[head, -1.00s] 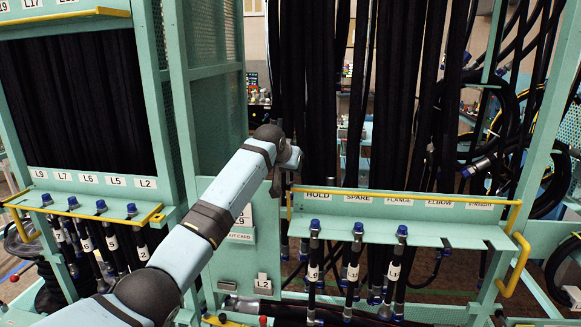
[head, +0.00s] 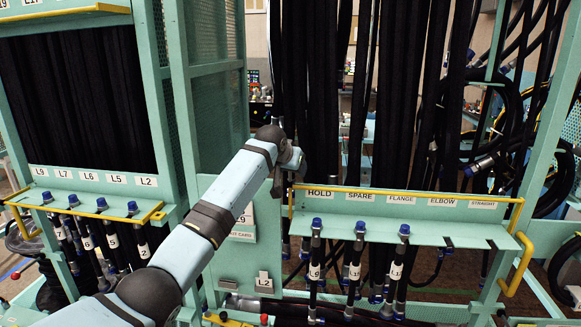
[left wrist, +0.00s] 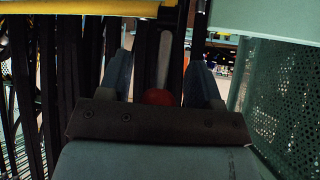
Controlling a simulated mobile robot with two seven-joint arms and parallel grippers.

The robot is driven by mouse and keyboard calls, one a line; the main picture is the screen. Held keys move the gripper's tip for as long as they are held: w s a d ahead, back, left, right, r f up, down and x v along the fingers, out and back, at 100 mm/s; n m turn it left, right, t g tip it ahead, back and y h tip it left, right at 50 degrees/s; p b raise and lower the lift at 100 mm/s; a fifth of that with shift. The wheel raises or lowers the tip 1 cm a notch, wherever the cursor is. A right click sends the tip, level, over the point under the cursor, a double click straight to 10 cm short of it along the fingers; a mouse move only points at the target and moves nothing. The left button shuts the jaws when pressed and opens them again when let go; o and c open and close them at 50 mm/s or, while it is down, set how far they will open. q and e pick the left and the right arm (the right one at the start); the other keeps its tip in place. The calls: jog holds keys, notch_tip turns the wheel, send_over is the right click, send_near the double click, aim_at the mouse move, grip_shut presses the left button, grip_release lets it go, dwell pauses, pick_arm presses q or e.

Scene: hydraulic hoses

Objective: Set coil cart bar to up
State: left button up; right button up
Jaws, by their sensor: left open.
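My left arm reaches up from the lower left in the head view. Its gripper (head: 288,172) is beside the left end of the labelled hose rack. In the left wrist view the two fingers of this gripper (left wrist: 161,72) are spread open. A red ball knob (left wrist: 159,97) with a pale, slim handle (left wrist: 164,60) shows between the fingers. I cannot tell whether the fingers touch it. In the head view my gripper hides this spot, and I cannot tell for sure which part is the coil cart bar. My right gripper is not in view.
A green rack shelf (head: 390,228) with a yellow rail (head: 410,193) holds several blue-capped hoses. Black hoses hang behind it. A green cabinet (head: 207,90) with mesh sides stands left of my gripper. Another hose shelf (head: 90,207) is at far left.

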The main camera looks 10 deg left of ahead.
pick_arm(q)
jog(key=b+v, duration=0.3)
jog(key=v, duration=1)
jog(key=shift+s+r+b, duration=0.25)
jog(key=shift+r+b, duration=0.05)
jog(key=shift+b, duration=0.05)
jog(key=shift+a, duration=0.1)
